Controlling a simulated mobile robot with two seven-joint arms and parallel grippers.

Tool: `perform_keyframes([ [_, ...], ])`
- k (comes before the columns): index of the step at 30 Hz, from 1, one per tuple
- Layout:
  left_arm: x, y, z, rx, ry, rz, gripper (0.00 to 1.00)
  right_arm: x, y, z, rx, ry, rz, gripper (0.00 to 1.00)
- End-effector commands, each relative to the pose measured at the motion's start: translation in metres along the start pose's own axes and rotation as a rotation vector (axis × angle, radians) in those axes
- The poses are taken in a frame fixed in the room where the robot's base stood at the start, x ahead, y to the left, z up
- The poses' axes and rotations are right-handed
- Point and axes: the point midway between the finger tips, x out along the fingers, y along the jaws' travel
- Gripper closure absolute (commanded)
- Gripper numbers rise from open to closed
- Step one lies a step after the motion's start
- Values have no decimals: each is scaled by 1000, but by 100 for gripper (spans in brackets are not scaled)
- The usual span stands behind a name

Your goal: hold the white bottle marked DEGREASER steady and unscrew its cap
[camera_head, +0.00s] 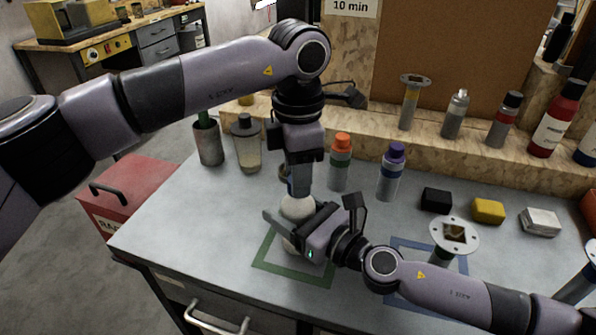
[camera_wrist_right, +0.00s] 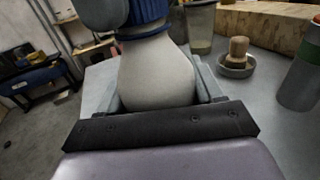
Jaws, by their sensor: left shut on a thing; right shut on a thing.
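The white bottle (camera_head: 296,211) stands upright over the green square outline (camera_head: 262,262) on the bench. No lettering shows on the side in view. In the right wrist view its rounded white body (camera_wrist_right: 157,78) fills the middle, with a blue ribbed cap (camera_wrist_right: 149,12) on top. My right gripper (camera_head: 294,232) is shut on the bottle's body from the right, one finger on either side. My left gripper (camera_head: 298,184) points straight down from above and is shut on the cap, mostly hiding it in the head view. How far the cap is turned cannot be told.
Behind stand an orange-capped bottle (camera_head: 340,162) and a purple-capped bottle (camera_head: 391,172). Black (camera_head: 436,201), yellow (camera_head: 488,211) and white (camera_head: 540,222) blocks lie right. The bench's front left is clear.

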Motion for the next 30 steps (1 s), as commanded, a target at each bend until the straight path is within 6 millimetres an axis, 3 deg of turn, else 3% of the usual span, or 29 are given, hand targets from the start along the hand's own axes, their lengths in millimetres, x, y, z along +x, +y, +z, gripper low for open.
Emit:
perform_keyframes([
  [30, -1, -1, 1, -1659, 3, -4, 100, 0, -2, -1, 1, 2, -4, 100],
])
